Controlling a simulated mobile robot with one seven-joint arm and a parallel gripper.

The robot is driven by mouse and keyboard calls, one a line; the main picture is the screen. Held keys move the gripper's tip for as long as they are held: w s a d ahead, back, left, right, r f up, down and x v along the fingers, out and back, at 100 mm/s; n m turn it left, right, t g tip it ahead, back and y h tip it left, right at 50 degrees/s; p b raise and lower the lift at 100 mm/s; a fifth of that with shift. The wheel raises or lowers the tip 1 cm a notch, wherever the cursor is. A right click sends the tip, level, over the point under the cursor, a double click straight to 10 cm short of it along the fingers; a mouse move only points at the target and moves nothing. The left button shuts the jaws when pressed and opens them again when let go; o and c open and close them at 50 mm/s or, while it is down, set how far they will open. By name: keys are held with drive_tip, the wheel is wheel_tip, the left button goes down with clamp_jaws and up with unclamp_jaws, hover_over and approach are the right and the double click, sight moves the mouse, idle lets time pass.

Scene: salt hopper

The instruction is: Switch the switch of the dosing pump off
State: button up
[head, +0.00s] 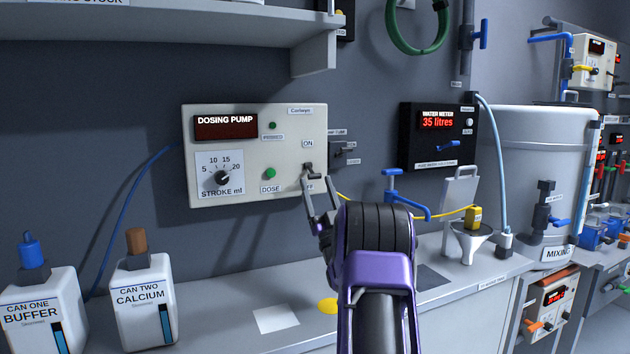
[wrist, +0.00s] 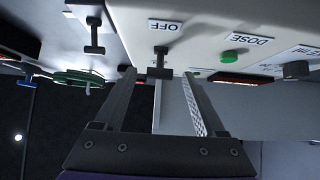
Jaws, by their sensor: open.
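The dosing pump (head: 240,175) is a pale box on the wall with a blank dark red display (head: 226,127), a stroke dial (head: 222,178) and a green dose button (head: 270,173). Its dark switch (head: 308,167) sits at the lower right, below the ON label and above the partly hidden OFF label. My gripper (head: 319,186) is open just in front of the switch. In the wrist view, which is upside down, the switch's T-shaped handle (wrist: 159,72) stands between my open fingertips, with no clear contact. Whether the lever is tipped to ON or OFF is hard to tell.
A black water meter (head: 437,150) reading 35 litres hangs to the right. A small dark valve handle (head: 345,150) is close right of the pump. Two cans (head: 148,310) stand at the counter's left. A shelf (head: 180,28) hangs above.

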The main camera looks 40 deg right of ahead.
drive_tip(key=v, duration=0.9)
drive_tip(key=shift+y, duration=0.3)
